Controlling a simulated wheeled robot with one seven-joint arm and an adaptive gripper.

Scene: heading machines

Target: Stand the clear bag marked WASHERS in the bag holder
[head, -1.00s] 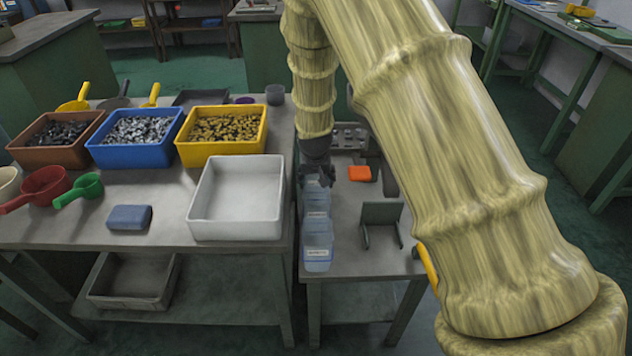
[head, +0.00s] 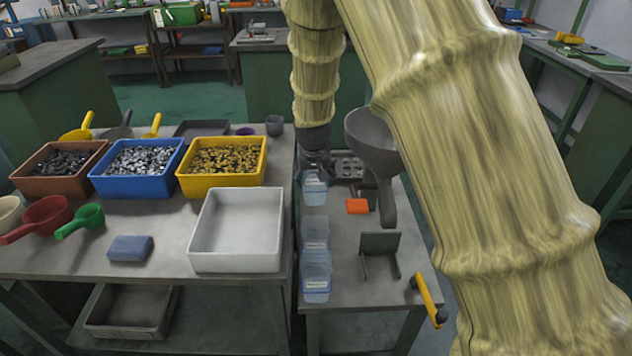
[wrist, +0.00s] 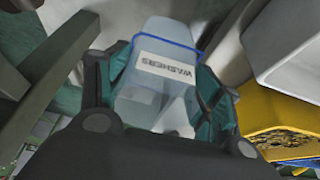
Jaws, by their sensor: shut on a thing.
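The clear bag marked WASHERS (wrist: 160,85) has a blue rim and a white label and fills the middle of the wrist view, its lettering upside down. My gripper (wrist: 165,110) is shut on it, with a dark finger on either side. In the head view my gripper (head: 314,160) points down at the left side of the right-hand table, with the bag (head: 314,188) just under it. A dark green stand with an upright plate and legs (head: 380,243), seemingly the bag holder, is on that table, to the right and nearer the front. The bag's lower end is unclear.
Two more labelled clear bags, a middle one (head: 315,235) and a front one (head: 316,280), stand in line in front. A grey funnel (head: 375,145), an orange block (head: 357,206) and a yellow handle (head: 428,298) are to the right. A white bin (head: 237,230) borders on the left.

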